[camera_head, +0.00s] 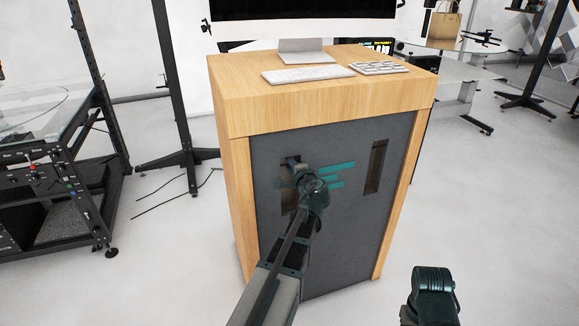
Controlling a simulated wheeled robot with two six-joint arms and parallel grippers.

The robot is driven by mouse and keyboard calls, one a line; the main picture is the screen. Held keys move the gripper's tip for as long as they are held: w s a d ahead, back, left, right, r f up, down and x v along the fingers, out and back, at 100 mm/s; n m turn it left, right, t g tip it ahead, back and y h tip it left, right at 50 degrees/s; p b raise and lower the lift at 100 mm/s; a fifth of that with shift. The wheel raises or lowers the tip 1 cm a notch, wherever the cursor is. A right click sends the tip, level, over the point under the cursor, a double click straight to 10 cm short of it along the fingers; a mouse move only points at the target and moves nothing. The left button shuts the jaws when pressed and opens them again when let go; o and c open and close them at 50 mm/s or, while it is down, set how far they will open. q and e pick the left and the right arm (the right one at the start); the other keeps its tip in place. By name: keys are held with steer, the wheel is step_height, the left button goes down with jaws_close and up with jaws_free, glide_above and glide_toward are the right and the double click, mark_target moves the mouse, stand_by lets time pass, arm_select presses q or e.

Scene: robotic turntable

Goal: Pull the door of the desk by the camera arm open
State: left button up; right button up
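The wooden desk (330,107) stands in the middle of the camera_head view, with a dark grey door front (350,225) that looks closed. The front has two upright recessed handles, a left recess (288,201) and a right recess (376,166), with a teal mark (340,168) between them. My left gripper (287,174) is at the left recess and partly covers it. Its fingers are small and dark against the recess, so I cannot tell whether they are open, shut or touching the edge. My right arm shows only as a dark link at the lower right; its gripper is out of view.
A monitor (300,10), a keyboard (307,75) and a keypad (379,68) are on or above the desk top. A black frame rack (105,165) stands at the left, beside a black post (175,90). The floor right of the desk is clear.

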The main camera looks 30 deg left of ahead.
arm_select(q)
steer(key=shift+w+a, duration=0.1)
jaws_close()
stand_by(1.5)
